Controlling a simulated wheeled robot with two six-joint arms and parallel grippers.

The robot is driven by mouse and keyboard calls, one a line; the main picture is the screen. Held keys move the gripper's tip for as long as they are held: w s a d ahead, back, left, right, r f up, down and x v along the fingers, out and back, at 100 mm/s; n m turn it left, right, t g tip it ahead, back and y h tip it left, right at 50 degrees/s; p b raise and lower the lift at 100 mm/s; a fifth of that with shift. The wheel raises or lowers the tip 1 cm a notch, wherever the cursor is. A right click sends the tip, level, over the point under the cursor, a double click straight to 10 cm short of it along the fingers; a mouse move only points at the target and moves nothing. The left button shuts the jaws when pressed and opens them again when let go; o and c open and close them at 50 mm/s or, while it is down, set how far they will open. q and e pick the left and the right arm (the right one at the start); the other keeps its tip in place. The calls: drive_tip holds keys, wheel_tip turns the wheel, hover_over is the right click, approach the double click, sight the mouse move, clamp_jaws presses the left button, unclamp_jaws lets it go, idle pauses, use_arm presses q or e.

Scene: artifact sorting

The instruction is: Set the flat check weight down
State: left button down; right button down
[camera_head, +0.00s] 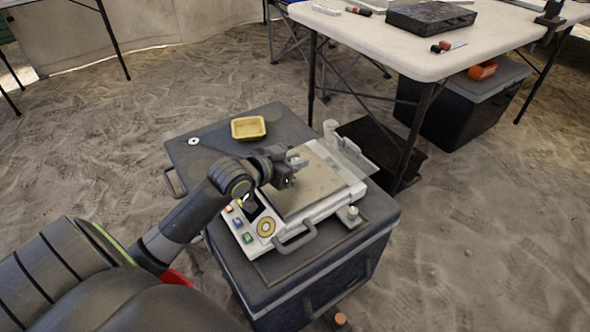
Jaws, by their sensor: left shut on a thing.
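My left gripper (291,168) is above the left back part of the weighing scale's pan (312,192). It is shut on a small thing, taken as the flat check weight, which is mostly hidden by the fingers. I cannot tell from this angle whether it touches the pan. The white scale (330,206) has a display and coloured buttons on its front left side. My right gripper is not in view.
The scale sits on a dark case (300,278). A yellow tray (248,128) and a small pale disc with a dark centre (193,141) lie on its far left part. A white folding table (400,45) stands behind at right, with a dark box (432,17).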

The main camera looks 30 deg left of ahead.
use_arm(q)
drive_tip(key=shift+f+b, duration=0.5)
drive_tip(key=shift+f, duration=0.8)
drive_tip(key=shift+f, duration=0.15)
drive_tip(key=c, duration=1.3)
unclamp_jaws()
